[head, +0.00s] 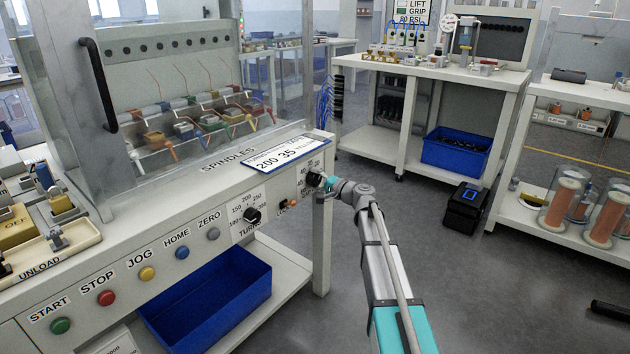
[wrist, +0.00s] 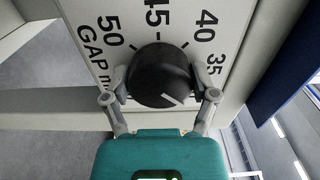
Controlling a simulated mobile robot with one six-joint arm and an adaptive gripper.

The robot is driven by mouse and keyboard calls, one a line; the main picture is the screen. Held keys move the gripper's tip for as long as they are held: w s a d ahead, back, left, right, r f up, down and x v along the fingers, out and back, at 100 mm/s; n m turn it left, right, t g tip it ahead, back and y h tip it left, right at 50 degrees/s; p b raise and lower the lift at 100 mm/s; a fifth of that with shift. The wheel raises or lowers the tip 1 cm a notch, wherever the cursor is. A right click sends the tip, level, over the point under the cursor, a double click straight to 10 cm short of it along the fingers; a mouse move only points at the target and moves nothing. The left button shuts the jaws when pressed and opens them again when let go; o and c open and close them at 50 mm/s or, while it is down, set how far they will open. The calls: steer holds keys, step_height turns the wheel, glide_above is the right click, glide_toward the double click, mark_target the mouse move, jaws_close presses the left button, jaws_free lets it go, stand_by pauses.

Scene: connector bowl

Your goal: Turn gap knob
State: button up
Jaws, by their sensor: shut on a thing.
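The gap knob (wrist: 160,75) is a round black dial on the white panel, with a pale pointer line. In the wrist view, numbers 50, 45, 40 and 35 surround it beside the label "GAP". The pointer line slants to the lower right part of the knob. My gripper (wrist: 161,95) has one finger on each side of the knob and is shut on it. In the head view my gripper (head: 328,184) meets the right end of the machine's front panel, and the knob is mostly hidden there.
Left of it on the panel are the black turns knob (head: 252,215) and coloured buttons such as START (head: 61,325). A card (head: 288,152) reading 200 and 35 lies above on the ledge. A blue bin (head: 215,300) sits below. Open floor (head: 430,270) lies to the right.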

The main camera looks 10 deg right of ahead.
stand_by(0.3)
steer(key=o, duration=1)
steer(key=shift+d, duration=0.1)
steer(key=v, duration=1.2)
